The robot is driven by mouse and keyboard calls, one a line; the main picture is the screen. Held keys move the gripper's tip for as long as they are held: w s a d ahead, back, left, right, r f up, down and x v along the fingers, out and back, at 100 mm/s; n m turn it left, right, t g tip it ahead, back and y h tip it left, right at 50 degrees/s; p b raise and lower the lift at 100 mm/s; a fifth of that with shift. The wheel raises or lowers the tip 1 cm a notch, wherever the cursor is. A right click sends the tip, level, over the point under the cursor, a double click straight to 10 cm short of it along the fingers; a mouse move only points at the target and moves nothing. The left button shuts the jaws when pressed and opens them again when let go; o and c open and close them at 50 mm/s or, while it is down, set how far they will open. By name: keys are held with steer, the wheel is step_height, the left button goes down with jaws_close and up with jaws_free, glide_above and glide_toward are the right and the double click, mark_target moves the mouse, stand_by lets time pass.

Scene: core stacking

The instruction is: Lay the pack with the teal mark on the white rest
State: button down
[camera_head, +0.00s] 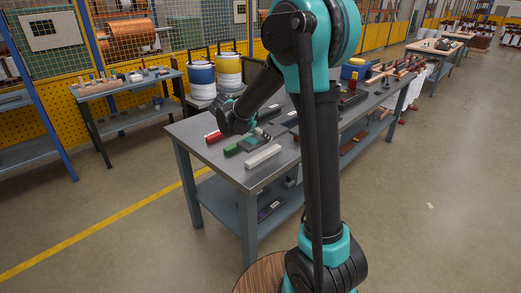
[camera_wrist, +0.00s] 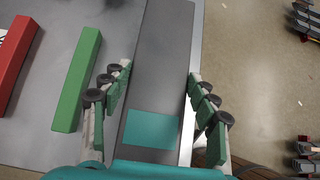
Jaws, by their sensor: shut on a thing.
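In the wrist view a long dark grey pack (camera_wrist: 158,65) with a teal mark (camera_wrist: 152,128) at its near end lies between the two fingers of my gripper (camera_wrist: 160,78). The gripper is shut on it. In the head view my gripper (camera_head: 235,121) is over the left end of the grey table, partly hidden by its own wrist. A long white block, apparently the white rest (camera_head: 263,157), lies near the table's front edge. A pale strip shows along the pack's right side in the wrist view; I cannot tell whether it is the rest or the table edge.
A green bar (camera_wrist: 78,78) and a red bar (camera_wrist: 14,62) lie left of the pack on the grey table (camera_head: 209,152). More dark items lie farther along the table. Floor shows beyond the right edge in the wrist view. My arm hides part of the table.

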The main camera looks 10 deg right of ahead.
steer(key=shift+f, duration=3.45)
steer(key=shift+c, duration=2.3)
jaws_free()
